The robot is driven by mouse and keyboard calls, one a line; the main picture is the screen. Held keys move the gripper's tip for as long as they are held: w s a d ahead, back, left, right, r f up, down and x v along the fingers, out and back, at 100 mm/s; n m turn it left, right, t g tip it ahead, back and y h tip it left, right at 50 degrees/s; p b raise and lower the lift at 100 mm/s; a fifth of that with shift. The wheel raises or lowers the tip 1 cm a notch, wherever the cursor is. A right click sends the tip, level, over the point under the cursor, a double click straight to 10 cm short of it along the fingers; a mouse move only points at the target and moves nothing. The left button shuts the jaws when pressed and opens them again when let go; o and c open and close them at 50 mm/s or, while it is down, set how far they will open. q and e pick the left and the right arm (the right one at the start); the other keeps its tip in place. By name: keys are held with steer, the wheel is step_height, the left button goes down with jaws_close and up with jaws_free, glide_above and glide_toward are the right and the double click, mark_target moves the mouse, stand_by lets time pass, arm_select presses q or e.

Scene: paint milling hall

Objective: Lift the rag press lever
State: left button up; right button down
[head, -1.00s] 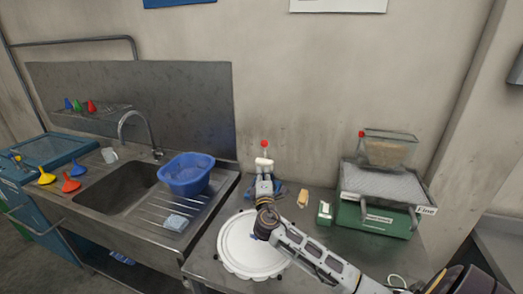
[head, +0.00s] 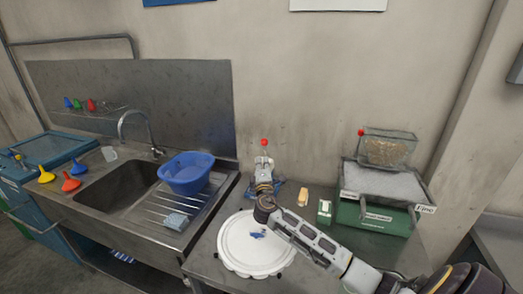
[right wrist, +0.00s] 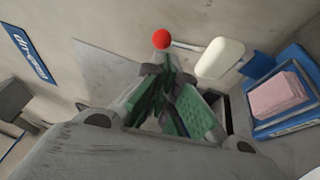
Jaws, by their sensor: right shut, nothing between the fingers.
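The rag press lever is a thin metal rod ending in a red ball knob (head: 264,142), at the back of the bench by the wall. In the right wrist view the red knob (right wrist: 161,39) shows just past my fingertips, its rod running right to a cream pad (right wrist: 220,58) on a blue post. A blue tray (right wrist: 305,68) with a folded pink rag (right wrist: 278,95) lies to the right. My right gripper (head: 264,159) is shut and empty, just below the knob and hiding much of the press; I cannot tell if it touches. My left gripper is out of view.
A white round lid (head: 240,262) lies at the bench front under my right arm. A green machine (head: 365,218) with a grey tray and clear bin stands right. The sink (head: 117,190) and a blue basin (head: 187,173) are left.

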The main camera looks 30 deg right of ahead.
mark_target(266, 140)
steer(key=x, duration=0.9)
stand_by(0.3)
steer(key=shift+w+d+r+b, duration=0.4)
steer(key=shift+w+d+b, duration=0.15)
steer(key=shift+w+d, duration=0.25)
steer(key=shift+w+d+r+b, duration=0.4)
steer(key=shift+w+d+b, duration=0.2)
steer(key=shift+d, duration=0.25)
steer(key=shift+w+d+r+b, duration=0.4)
steer(key=shift+w+d+b, duration=0.15)
steer(key=shift+w+d, duration=0.25)
steer(key=shift+s+r, duration=0.2)
steer(key=shift+f, duration=0.15)
